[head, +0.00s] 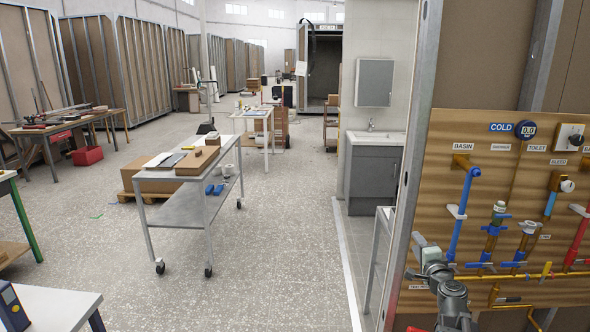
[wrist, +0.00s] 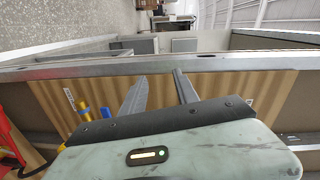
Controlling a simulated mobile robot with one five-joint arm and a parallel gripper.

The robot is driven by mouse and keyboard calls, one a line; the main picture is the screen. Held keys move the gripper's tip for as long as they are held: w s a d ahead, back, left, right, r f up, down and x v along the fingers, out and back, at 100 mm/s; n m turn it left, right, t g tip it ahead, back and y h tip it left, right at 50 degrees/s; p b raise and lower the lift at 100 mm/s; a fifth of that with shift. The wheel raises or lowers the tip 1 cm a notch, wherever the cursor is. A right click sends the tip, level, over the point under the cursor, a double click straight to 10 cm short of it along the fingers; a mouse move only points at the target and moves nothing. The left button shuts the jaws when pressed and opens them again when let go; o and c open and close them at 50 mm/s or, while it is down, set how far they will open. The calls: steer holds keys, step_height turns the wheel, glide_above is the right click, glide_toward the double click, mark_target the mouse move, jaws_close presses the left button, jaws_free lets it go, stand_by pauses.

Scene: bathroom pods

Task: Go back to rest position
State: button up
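My gripper (wrist: 163,82) shows in the wrist view with its two dark fingers apart and nothing between them. In the head view my arm rises from the bottom right, and its grey end (head: 424,250) is in front of the left edge of the wooden pipe board (head: 470,133). The fingers are too small to make out there. In the wrist view the fingers lie across the board and point toward a grey metal frame rail (wrist: 215,68). I cannot tell whether anything touches.
The pipe board carries blue pipes (head: 460,215), a yellow pipe (head: 535,276) and a gauge (head: 527,130). A metal post (head: 412,170) stands at its left. A wheeled trolley (head: 190,200) with boxes stands left of centre. The floor (head: 280,250) between trolley and pod is clear.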

steer(key=s+a+f+n+g+y+p, duration=0.1)
steer(key=a+f+n+g+y, duration=0.2)
steer(key=a, duration=0.7)
steer(key=s+a+f+n+g+y, duration=0.1)
steer(key=a+f+n+g+y, duration=0.15)
steer(key=a+n, duration=0.45)
steer(key=s+a+f+n+g+y+p, duration=0.1)
steer(key=a+f+n+g+y, duration=0.15)
steer(key=a, duration=0.95)
steer(key=s+f+n+g+h, duration=0.4)
steer(key=s+f+g, duration=0.1)
steer(key=s+f, duration=0.45)
steer(key=s+d+f+g+h, duration=0.2)
steer(key=s+d+g+h, duration=0.1)
steer(key=s+d, duration=0.3)
steer(key=shift+s+g, duration=0.7)
steer(key=shift+s, duration=0.55)
